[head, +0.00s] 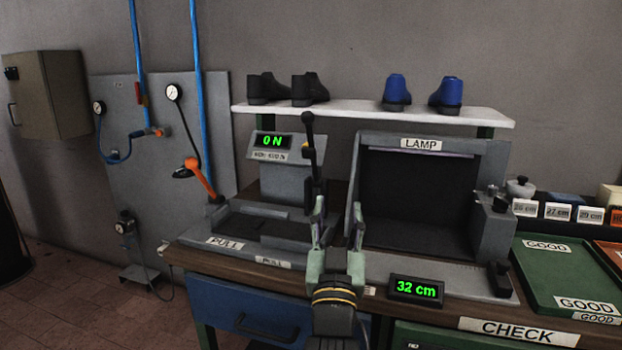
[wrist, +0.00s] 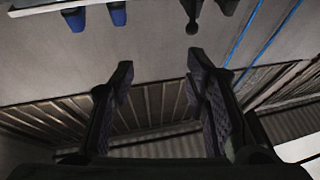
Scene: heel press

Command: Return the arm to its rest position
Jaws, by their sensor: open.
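My gripper (head: 338,222) is open and empty, with its two fingers pointing up in front of the bench in the head view. In the wrist view my gripper (wrist: 160,75) shows its fingers spread wide with nothing between them. Behind it in the head view stand a press with a black lever (head: 309,150) and a display reading 0 N (head: 271,141). To the right is a dark lamp box (head: 415,195) marked LAMP. Whether the fingers touch anything is not clear, but no object is held.
A white shelf (head: 370,113) holds black shoes (head: 288,88) and blue shoes (head: 422,92). A 32 cm display (head: 416,289) sits on the bench front. A green GOOD tray (head: 540,270) is at right.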

